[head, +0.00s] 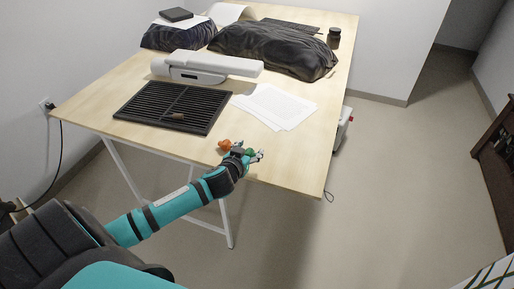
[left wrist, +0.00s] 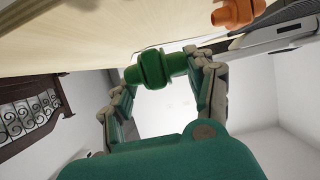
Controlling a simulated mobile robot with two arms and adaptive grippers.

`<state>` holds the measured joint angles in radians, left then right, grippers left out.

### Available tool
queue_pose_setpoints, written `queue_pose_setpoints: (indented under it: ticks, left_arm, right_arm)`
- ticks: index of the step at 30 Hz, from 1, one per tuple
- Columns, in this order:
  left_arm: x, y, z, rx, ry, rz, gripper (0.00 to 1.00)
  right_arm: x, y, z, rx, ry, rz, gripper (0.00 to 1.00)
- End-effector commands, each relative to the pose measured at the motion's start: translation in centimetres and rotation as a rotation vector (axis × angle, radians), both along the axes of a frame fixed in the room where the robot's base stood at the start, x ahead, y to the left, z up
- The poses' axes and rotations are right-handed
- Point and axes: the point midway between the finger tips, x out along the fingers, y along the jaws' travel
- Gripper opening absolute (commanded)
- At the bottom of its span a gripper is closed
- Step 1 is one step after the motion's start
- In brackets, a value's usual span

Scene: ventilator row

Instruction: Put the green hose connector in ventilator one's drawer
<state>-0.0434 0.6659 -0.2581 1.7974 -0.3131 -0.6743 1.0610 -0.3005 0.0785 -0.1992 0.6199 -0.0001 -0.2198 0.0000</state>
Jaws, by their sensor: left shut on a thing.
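The green hose connector (left wrist: 153,68) is between the fingers of my left gripper (left wrist: 160,75), which is shut on it. In the head view the left gripper (head: 256,155) is at the table's front edge, and a bit of the green connector (head: 250,152) shows there. An orange connector (head: 225,145) lies on the table just left of the gripper; it also shows in the left wrist view (left wrist: 238,13). I cannot make out ventilator one or its drawer. My right gripper is not in view.
The wooden table (head: 296,160) holds a black grille (head: 173,107), a white device (head: 207,66), papers (head: 275,105), dark covered bundles (head: 275,48) and a black jar (head: 333,38). A white object with red (head: 343,127) is partly hidden behind the table's right edge.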

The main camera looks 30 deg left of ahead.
Motion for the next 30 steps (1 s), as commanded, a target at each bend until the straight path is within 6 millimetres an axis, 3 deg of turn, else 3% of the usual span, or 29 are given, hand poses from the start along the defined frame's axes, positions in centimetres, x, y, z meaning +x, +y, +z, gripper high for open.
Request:
queue_pose_setpoints:
  ticks: [1,6,13,19,25,28,30]
  left_arm:
    - [-1.6,-0.1,-0.3,-0.001,0.005,-0.002,0.39]
    - [-5.8,0.1,0.2,-0.002,0.004,-0.001,0.39]
    - [-9.6,0.2,0.7,-0.003,0.001,0.0,0.39]
    - [-10.9,0.2,1.0,-0.001,0.0,0.0,0.39]
    - [-11.0,-0.1,1.3,-0.002,-0.003,-0.003,0.39]
    - [-10.3,-1.9,2.2,-0.009,-0.009,-0.017,0.39]
    - [-9.7,-4.1,3.5,-0.016,-0.014,-0.034,0.39]
  right_arm:
    - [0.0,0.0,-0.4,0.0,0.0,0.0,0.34]
    - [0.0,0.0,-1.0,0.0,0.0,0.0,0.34]
    - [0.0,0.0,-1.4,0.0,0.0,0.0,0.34]
    - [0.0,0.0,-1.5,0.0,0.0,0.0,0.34]
    - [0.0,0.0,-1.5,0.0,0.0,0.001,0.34]
    - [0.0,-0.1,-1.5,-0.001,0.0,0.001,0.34]
    - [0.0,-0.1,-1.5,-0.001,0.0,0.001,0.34]
